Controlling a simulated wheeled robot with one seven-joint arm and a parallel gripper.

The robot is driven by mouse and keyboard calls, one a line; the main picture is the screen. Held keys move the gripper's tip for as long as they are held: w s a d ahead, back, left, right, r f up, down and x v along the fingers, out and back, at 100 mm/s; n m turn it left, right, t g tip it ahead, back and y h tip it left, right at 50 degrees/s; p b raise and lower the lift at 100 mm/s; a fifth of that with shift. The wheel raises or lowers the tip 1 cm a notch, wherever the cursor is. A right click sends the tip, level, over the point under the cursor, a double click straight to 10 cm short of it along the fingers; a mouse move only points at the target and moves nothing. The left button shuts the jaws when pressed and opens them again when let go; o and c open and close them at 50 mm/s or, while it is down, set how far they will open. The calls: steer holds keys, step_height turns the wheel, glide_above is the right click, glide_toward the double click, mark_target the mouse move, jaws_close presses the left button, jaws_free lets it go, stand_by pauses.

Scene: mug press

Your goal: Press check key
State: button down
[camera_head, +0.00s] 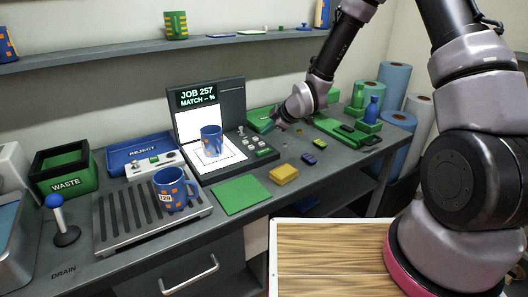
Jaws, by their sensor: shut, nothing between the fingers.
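The checking machine (222,88) stands on the bench with its screen reading "JOB 257" and "MATCH – %". A blue mug with orange squares (211,139) stands on its white pad. Several small pale keys (250,142) and a green key (264,153) lie on the panel to the right of the pad. Their labels are too small to read, so I cannot tell which is the check key. My gripper (276,127) is shut and empty, above and to the right of the panel. It looks apart from the keys.
Another blue and orange mug (171,187), tagged "729", stands on the drain rack (135,226). Green trays and bottles stand right, and a shelf (130,51) runs above.

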mark_target(267, 152)
steer(key=shift+f, duration=2.55)
steer(key=shift+f, duration=0.1)
steer(key=shift+f, duration=0.3)
steer(key=shift+f, duration=0.45)
stand_by(0.8)
steer(key=shift+r, duration=0.85)
steer(key=shift+r, duration=2.5)
